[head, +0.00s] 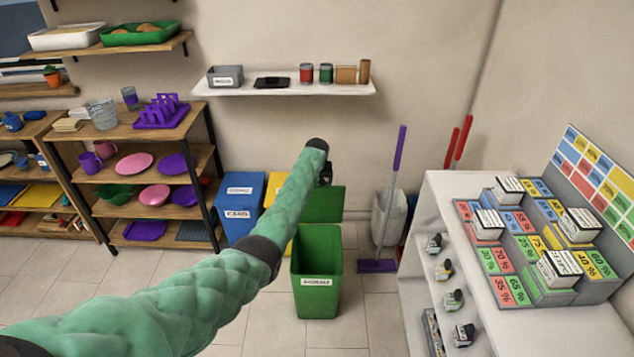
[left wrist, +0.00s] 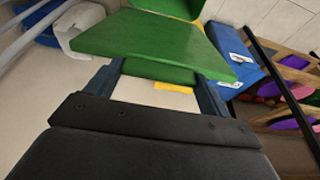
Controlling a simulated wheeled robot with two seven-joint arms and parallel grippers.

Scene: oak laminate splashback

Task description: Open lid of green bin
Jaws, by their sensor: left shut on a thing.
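The green bin (head: 316,285) stands on the tiled floor with a white label on its front. Its inside shows from above. Its green lid (head: 330,203) is raised behind the bin's mouth, partly hidden by my left arm. In the left wrist view the lid (left wrist: 150,40) spans across the fingertips of my left gripper (left wrist: 160,85). In the head view that gripper (head: 326,174) is a small dark shape at the arm's end, at the lid's upper edge. It is shut on the lid. My right gripper is not in view.
A blue bin (head: 238,205) and a yellow bin (head: 277,188) stand left of the green bin. A purple mop (head: 392,200) and a pale bin (head: 383,220) are to the right. A white shelf unit (head: 440,200) stands farther right. Wooden shelving (head: 150,170) is at left.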

